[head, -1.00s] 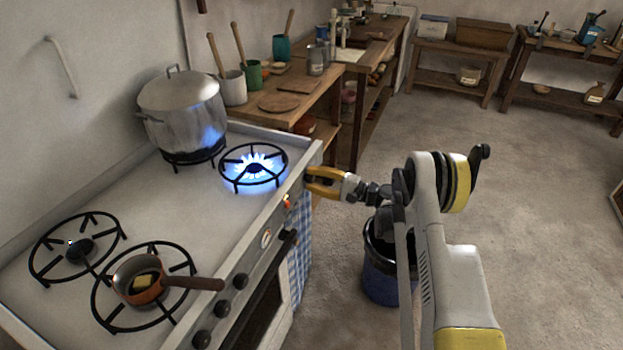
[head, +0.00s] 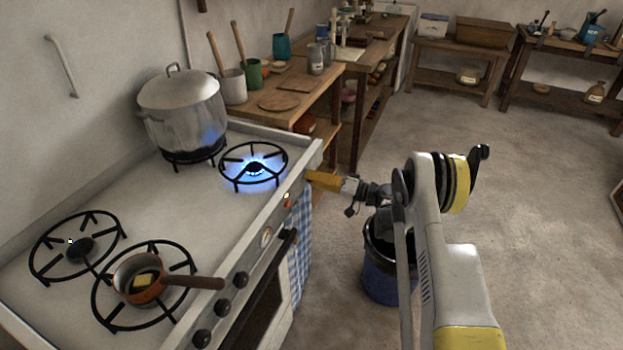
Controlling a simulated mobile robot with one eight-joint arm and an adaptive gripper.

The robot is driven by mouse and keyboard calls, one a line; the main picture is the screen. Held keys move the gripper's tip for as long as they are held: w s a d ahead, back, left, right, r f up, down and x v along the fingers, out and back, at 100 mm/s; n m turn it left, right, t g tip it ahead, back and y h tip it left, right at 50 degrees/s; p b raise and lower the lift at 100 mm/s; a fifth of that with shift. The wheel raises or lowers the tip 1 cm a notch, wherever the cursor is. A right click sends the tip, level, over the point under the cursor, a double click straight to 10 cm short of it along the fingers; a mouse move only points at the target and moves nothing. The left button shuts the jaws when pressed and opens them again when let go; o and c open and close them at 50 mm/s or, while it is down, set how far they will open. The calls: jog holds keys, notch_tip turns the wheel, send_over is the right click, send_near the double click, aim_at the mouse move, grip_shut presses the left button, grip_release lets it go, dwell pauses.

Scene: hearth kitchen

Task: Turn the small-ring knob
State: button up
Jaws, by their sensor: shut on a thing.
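My gripper (head: 322,181), with yellow fingers, is at the far right end of the stove's front panel. It is shut on the small-ring knob, which the fingers hide. The ring at the stove's right front (head: 254,166) burns with a low blue flame under its black grate, and no pan stands on it.
Several black knobs (head: 240,279) and a round dial (head: 266,237) line the panel. A lidded pot (head: 182,112) stands at the back, and a small copper pan (head: 140,283) at the front left. A blue bin (head: 385,277) stands under my arm.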

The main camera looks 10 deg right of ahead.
jog(key=shift+n, duration=0.3)
dwell(0.4)
jog(key=o, duration=1.2)
jog(key=v, duration=1.2)
